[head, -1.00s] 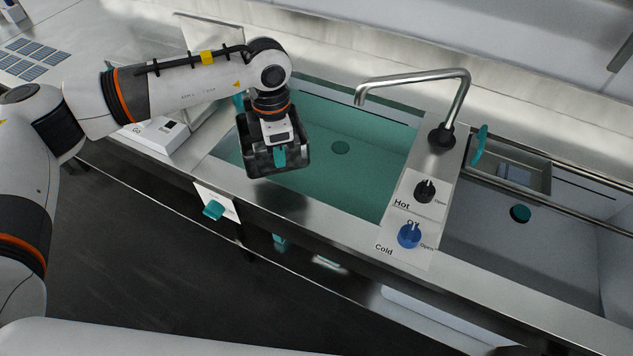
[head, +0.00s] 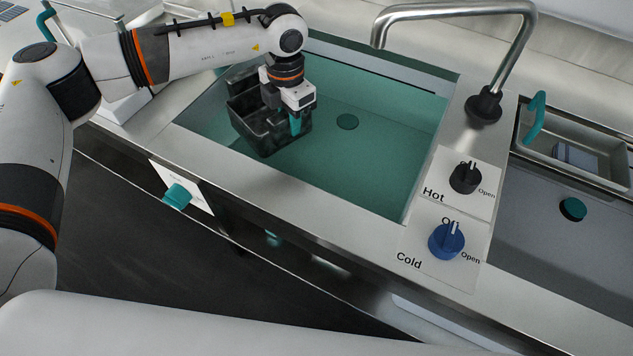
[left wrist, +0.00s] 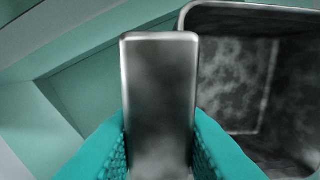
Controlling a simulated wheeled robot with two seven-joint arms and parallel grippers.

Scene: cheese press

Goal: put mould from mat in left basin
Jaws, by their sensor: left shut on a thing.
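The mould is a dark, open box (head: 264,136) over the left part of the left basin in the head view. My left gripper (head: 296,122) is shut on the mould at its right side. In the left wrist view, the teal fingers (left wrist: 160,150) clamp an upright dark tab, and the mould's open inside (left wrist: 255,85) shows to the right. The left basin (head: 375,165) has a teal floor with a round drain. I cannot tell whether the mould touches the basin floor. My right gripper is not in view.
A tap (head: 485,100) stands right of the left basin. A black Hot knob (head: 465,178) and a blue Cold knob (head: 446,241) sit on the divider. The right basin (head: 530,215) lies beyond, with a small tray (head: 585,165) across it. The basin's right half is clear.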

